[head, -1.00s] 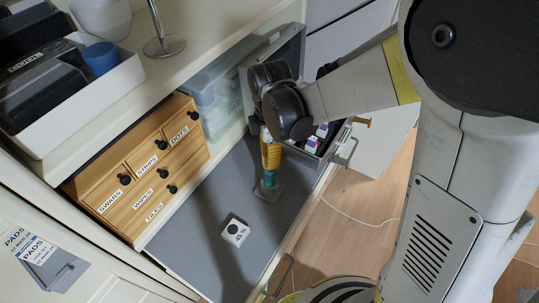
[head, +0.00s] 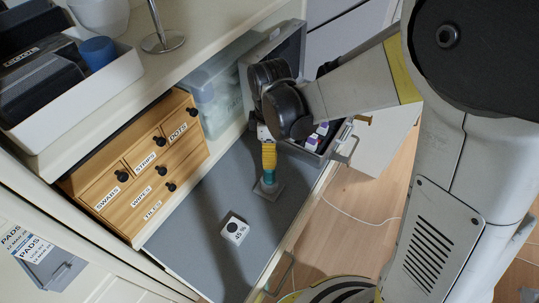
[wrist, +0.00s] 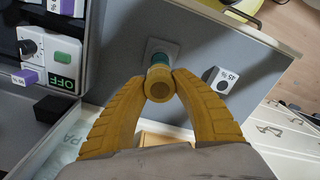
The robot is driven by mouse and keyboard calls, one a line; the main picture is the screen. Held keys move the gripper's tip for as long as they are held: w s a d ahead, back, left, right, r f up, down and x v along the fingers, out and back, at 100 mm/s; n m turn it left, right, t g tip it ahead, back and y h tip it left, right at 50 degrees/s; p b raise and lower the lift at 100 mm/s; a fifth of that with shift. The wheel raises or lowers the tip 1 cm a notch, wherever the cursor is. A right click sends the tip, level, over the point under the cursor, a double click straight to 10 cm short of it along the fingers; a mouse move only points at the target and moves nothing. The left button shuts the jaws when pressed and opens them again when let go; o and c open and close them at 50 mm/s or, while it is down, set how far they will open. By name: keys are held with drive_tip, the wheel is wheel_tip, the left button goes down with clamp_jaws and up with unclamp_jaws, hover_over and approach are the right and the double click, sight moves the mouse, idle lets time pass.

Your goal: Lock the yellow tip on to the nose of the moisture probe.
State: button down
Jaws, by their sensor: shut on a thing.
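The moisture probe's teal body (head: 269,179) stands upright on a small grey square base (head: 268,191) on the drawer's grey floor. It also shows in the wrist view (wrist: 160,59). The yellow tip (wrist: 158,85), a short round piece with a brownish end face, sits at the probe's upper end, between my fingertips. My gripper (wrist: 158,80) has ribbed yellow fingers and is shut on the tip from both sides, pointing down; it also shows in the head view (head: 269,166). Whether the tip is locked on the nose cannot be told, as the fingers hide the joint.
A white block marked 45 % (head: 235,230) lies on the drawer floor near the probe. A grey case (head: 291,50) with purple-and-white items stands at the drawer's far end. A wooden drawer unit (head: 147,172) is on the left.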

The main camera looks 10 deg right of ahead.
drive_tip(key=shift+m, duration=1.8)
drive_tip(key=shift+m, duration=0.3)
drive_tip(key=c, duration=1)
unclamp_jaws()
wheel_tip(320, 180, up, 12)
